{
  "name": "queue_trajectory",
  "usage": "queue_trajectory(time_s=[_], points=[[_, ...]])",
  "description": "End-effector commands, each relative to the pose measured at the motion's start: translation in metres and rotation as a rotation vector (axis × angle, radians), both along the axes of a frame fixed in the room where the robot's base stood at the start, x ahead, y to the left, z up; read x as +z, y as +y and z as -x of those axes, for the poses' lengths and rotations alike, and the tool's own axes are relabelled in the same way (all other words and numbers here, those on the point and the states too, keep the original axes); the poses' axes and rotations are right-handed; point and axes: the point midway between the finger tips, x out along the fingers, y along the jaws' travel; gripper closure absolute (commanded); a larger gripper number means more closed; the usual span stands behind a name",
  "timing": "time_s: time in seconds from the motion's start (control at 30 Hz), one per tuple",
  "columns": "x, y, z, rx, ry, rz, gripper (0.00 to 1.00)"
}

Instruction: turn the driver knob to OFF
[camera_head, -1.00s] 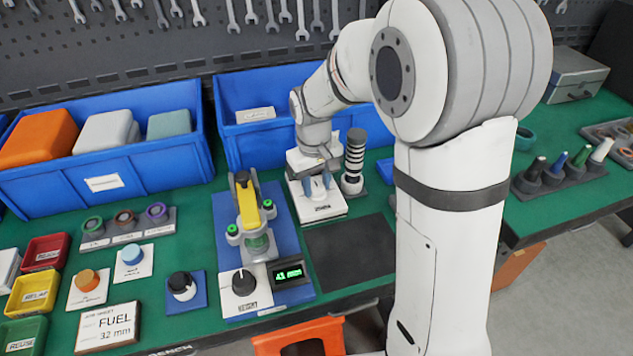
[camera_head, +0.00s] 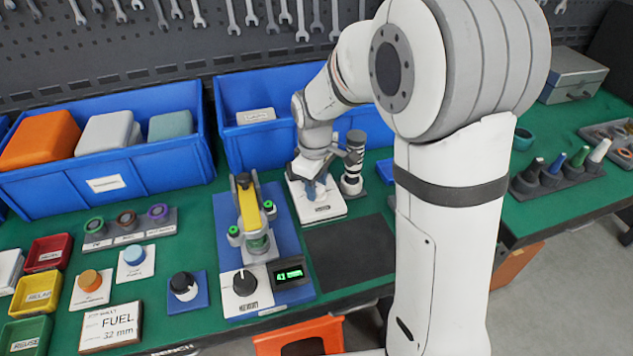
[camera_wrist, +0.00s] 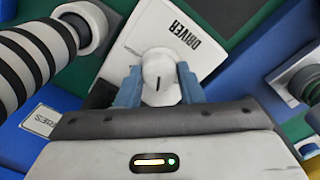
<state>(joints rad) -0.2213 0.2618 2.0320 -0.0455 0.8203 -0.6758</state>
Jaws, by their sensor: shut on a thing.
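The driver knob (camera_wrist: 158,70) is a round white knob with a dark pointer line, on a white plate (camera_wrist: 198,48) lettered DRIVER. In the wrist view the line points towards my palm, away from the lettering. My gripper (camera_wrist: 158,86) is shut on the knob, one blue finger on each side. In the head view my gripper (camera_head: 317,188) is low over the white plate (camera_head: 322,211), and the knob is mostly hidden by the fingers. No OFF mark is readable in either view.
A blue test fixture (camera_head: 225,210) with a yellow clamp (camera_head: 250,210) and green display (camera_head: 290,273) stands left. A dark mat (camera_head: 350,248) lies clear in front.

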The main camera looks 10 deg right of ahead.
Motion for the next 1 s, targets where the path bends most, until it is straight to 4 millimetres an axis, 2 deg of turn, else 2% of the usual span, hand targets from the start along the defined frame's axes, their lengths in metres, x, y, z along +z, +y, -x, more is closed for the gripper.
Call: queue_trajectory(time_s=[0.33, 0.87, 0.9, 1.0], points=[[0.0006, -0.0002, -0.0006, 0.141, -0.003, 0.000, 0.89], [0.0005, -0.0002, -0.0007, 0.164, -0.003, 0.000, 0.89], [0.0005, -0.0002, -0.0006, 0.164, -0.003, 0.000, 0.63], [0.0004, -0.0002, -0.0004, 0.164, -0.003, 0.000, 0.55]])
